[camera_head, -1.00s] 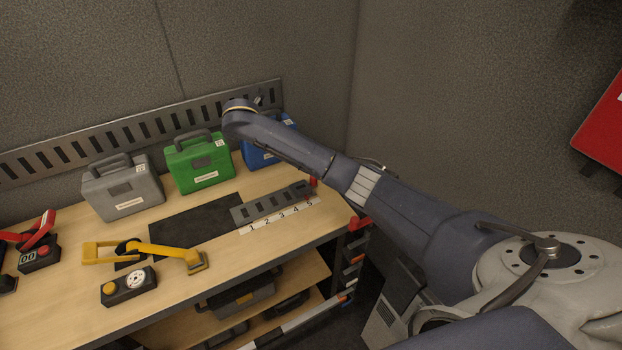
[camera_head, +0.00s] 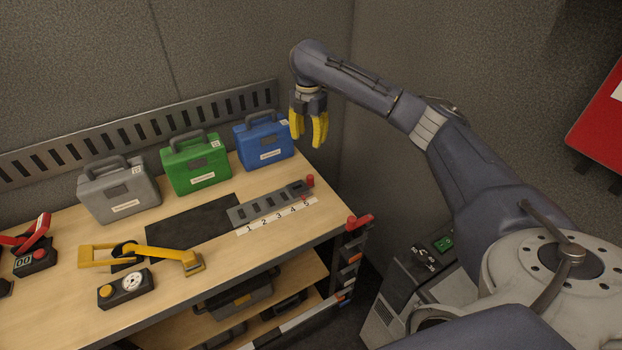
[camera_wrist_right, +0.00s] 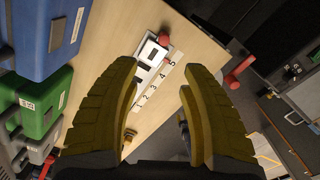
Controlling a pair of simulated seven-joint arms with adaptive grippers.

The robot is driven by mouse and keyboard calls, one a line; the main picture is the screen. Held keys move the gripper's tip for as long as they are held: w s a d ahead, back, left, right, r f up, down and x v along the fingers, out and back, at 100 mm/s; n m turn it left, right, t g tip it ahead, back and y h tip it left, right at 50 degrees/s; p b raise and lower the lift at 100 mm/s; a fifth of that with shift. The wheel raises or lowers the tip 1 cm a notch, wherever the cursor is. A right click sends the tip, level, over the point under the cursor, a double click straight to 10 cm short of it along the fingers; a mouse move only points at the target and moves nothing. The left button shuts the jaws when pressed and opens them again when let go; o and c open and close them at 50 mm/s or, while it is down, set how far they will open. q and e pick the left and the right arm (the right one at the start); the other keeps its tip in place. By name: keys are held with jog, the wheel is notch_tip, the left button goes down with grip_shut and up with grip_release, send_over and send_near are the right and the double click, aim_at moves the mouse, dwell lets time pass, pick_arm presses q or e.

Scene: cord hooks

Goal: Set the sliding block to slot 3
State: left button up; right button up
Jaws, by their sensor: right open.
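The slotted grey rail (camera_head: 266,203) lies on the table with a white strip (camera_head: 277,217) numbered 1 to 5 along its front. The sliding block, with a red knob (camera_head: 309,181), is at the far right end of the rail, by number 5. In the right wrist view the red knob (camera_wrist_right: 164,39) is at the rail's top end, beyond the fingers. My right gripper (camera_head: 308,140) has yellow fingers pointing down, open and empty. It hangs above and behind the rail's right end, apart from the knob. My left gripper is not in view.
Grey (camera_head: 118,190), green (camera_head: 195,162) and blue (camera_head: 263,142) cases stand along the back of the table. A yellow lever arm (camera_head: 150,251) and a dial box (camera_head: 127,287) are at the front left. Red-handled items (camera_head: 358,222) stick up beside the table's right edge.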

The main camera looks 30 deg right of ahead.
aim_at(310, 176)
jog(key=f, duration=1.7)
jog(key=shift+s+d+f, duration=0.1)
jog(key=shift+s+f, duration=0.05)
jog(key=shift+s, duration=0.15)
grip_shut()
